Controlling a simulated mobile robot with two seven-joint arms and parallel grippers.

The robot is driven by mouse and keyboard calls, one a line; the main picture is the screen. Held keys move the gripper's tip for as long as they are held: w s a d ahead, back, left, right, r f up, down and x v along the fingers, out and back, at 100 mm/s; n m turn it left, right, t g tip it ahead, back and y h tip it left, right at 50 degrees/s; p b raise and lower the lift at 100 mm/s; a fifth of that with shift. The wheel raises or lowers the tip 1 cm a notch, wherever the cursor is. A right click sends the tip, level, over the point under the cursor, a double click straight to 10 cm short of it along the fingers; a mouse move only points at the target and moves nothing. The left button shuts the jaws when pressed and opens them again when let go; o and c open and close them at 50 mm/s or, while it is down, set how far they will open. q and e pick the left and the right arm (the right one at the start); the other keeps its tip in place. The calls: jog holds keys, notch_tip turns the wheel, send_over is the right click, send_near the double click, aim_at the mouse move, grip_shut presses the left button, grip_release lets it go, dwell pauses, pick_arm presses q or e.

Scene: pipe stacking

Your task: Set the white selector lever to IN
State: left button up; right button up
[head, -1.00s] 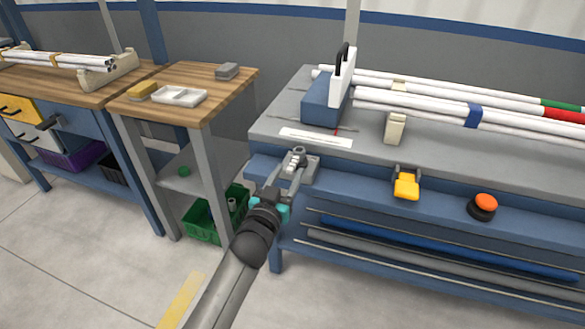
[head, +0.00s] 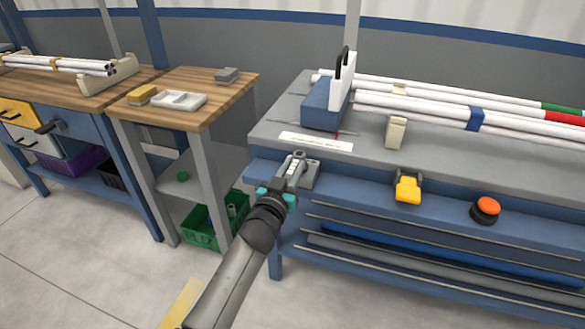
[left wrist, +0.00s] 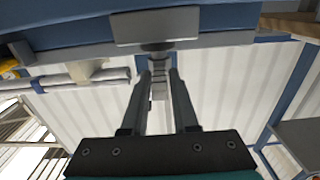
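The white selector lever (head: 295,175) is on a grey mount (head: 311,176) at the left end of the blue bench's front edge. My left gripper (head: 292,168) is at the lever, with one finger on each side. In the left wrist view the pale, ribbed lever (left wrist: 158,85) stands between the fingertips, under the grey mount plate (left wrist: 155,27). The fingers partly hide the lever in the head view. I cannot read any IN marking. My right gripper is not in view.
A white strip (head: 315,141) lies on the grey bench top behind the mount. A yellow clamp-like part (head: 408,188) and an orange button (head: 488,205) are along the bench front to the right. White pipes (head: 430,108) lie behind. A wooden table (head: 215,95) stands left.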

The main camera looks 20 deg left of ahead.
pick_arm(q)
grip_shut()
dwell(1.0)
